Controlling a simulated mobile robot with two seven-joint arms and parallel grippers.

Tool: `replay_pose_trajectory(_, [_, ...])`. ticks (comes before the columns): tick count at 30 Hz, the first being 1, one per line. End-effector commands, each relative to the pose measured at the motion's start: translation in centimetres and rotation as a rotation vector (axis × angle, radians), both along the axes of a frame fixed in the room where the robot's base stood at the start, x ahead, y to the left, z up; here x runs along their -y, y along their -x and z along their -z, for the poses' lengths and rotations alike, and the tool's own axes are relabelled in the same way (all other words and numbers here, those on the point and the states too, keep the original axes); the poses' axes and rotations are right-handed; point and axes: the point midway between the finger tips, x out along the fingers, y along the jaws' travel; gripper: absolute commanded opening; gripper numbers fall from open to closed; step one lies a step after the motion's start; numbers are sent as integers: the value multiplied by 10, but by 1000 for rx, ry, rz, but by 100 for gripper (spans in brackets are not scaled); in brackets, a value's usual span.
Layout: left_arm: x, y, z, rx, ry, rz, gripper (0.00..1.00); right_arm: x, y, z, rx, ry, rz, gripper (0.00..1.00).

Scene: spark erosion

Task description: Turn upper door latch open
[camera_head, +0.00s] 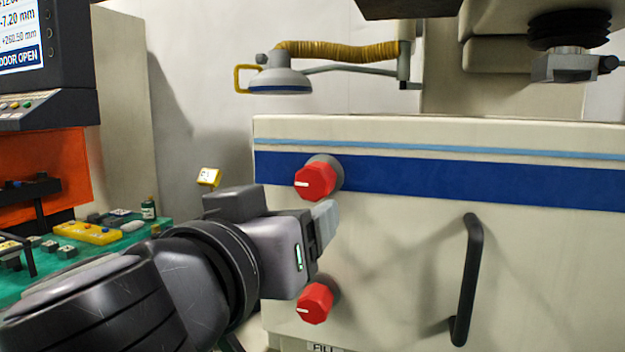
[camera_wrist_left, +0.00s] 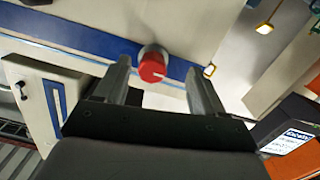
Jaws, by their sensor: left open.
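The upper door latch (camera_head: 315,180) is a red knob with a white pointer mark on a grey round base, set on the blue stripe of the cream door (camera_head: 400,255). Its white mark points left in the head view. In the left wrist view the upper latch (camera_wrist_left: 152,68) shows between and beyond the two fingers. My left gripper (camera_head: 326,222) is just below the upper latch in the head view; in the left wrist view the gripper (camera_wrist_left: 163,85) is open and empty, fingers apart. A similar lower red latch (camera_head: 315,303) sits below it. My right gripper is not in view.
A black vertical handle (camera_head: 467,280) stands out from the door at the right. A lamp (camera_head: 280,80) with a yellow hose hangs above. A green table (camera_head: 90,245) with small parts and a control screen (camera_head: 20,40) are at the left.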

Motion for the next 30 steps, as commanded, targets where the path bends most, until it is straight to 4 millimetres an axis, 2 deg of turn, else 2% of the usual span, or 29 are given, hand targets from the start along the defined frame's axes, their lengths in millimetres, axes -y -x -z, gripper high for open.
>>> replay_pose_trajectory(3, [1, 4, -17, 41, 7, -12, 70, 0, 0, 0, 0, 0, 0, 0])
replay_pose_trajectory(8, [2, 3, -26, 60, 14, -21, 70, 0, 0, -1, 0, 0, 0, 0])
replay_pose_trajectory(21, [20, -50, -28, 62, 15, -23, 70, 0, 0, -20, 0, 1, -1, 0])
replay_pose_trajectory(30, [24, -63, -25, 62, 16, -20, 70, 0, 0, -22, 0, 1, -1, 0])
